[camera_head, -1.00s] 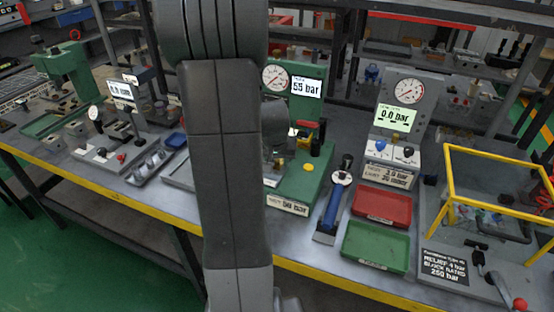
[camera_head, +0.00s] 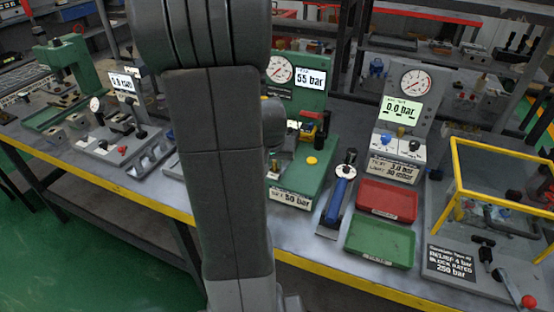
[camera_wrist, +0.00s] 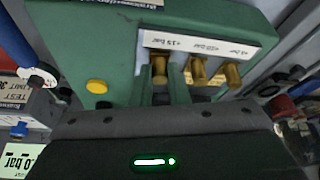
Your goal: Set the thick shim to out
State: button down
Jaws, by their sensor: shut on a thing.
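A green test rig (camera_head: 318,165) with a dial gauge and a 55 bar display stands on the bench. My arm covers its left part in the head view. In the wrist view its green body (camera_wrist: 112,60) carries a white label strip marked in bar above three brass shim knobs. The knob under the +15 bar mark (camera_wrist: 160,68), seemingly the thick shim, sits between my fingertips. My gripper (camera_wrist: 163,85) is shut on it. The other two brass knobs (camera_wrist: 198,72) (camera_wrist: 232,76) are free to its right. The knob's lower end is hidden.
A yellow button (camera_head: 311,160) is on the rig's base. A blue-handled tool (camera_head: 338,195), a red tray (camera_head: 387,200) and a green tray (camera_head: 380,242) lie to the right. A yellow-framed guard (camera_head: 455,180) stands at far right, beside a 0.0 bar gauge unit (camera_head: 405,105).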

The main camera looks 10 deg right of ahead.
jog(key=shift+s, duration=0.1)
jog(key=c, duration=1.4)
grip_release()
jog(key=shift+s+a, duration=0.1)
jog(key=shift+a, duration=0.05)
jog(key=shift+r, duration=0.1)
jog(key=shift+r, duration=0.3)
jog(key=p+v, duration=0.1)
jog(key=v, duration=1.2)
jog(key=shift+a, duration=0.1)
jog(key=shift+f, duration=0.1)
jog(key=b+x, duration=0.1)
jog(key=x, duration=1.2)
jog(key=shift+f, duration=0.35)
jog(key=shift+w+d, duration=0.2)
jog(key=shift+d, duration=0.05)
